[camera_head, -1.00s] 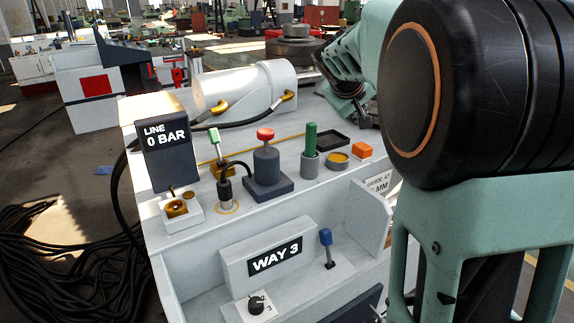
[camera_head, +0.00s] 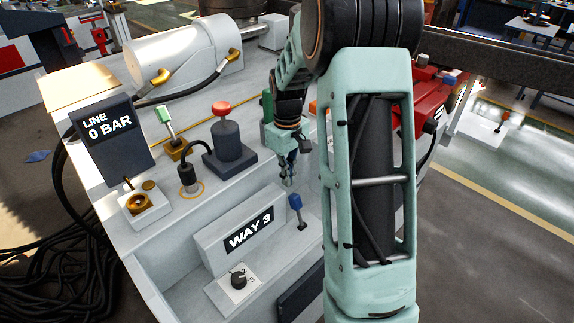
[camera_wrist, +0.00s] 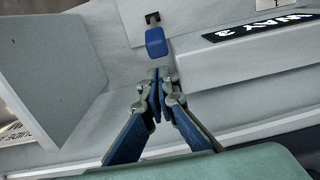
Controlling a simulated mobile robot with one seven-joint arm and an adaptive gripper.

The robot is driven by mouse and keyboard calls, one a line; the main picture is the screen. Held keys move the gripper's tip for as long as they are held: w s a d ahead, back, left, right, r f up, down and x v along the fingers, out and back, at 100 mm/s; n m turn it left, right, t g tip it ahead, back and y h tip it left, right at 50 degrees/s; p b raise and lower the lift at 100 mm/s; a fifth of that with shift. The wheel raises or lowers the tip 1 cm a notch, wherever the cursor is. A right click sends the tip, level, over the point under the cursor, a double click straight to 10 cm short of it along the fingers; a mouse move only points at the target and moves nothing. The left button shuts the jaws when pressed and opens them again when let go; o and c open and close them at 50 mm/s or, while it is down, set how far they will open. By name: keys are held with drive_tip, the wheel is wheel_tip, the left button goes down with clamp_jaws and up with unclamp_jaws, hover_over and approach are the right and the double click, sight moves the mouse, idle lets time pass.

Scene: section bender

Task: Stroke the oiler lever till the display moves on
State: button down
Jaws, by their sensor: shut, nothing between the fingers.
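A short lever with a blue knob (camera_head: 295,201) stands on the ledge to the right of the WAY 3 display (camera_head: 249,229). In the wrist view the blue knob (camera_wrist: 156,42) is just beyond my fingertips, and I cannot tell whether they touch it. My gripper (camera_head: 288,183) points down beside the knob, slightly above and left of it in the head view. In the wrist view my gripper (camera_wrist: 158,72) is shut and empty. The tall display (camera_head: 113,138) reads LINE 0 BAR.
A rotary selector (camera_head: 238,280) sits below the WAY 3 display. On the upper deck are a red-topped dark unit (camera_head: 230,140), a green-tipped lever (camera_head: 167,124), a brass cup (camera_head: 139,203) and a white cylinder (camera_head: 170,60). In the wrist view an upright plate (camera_wrist: 50,65) stands at left.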

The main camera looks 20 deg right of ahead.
sight(298, 212)
drive_tip(key=shift+f, duration=1.95)
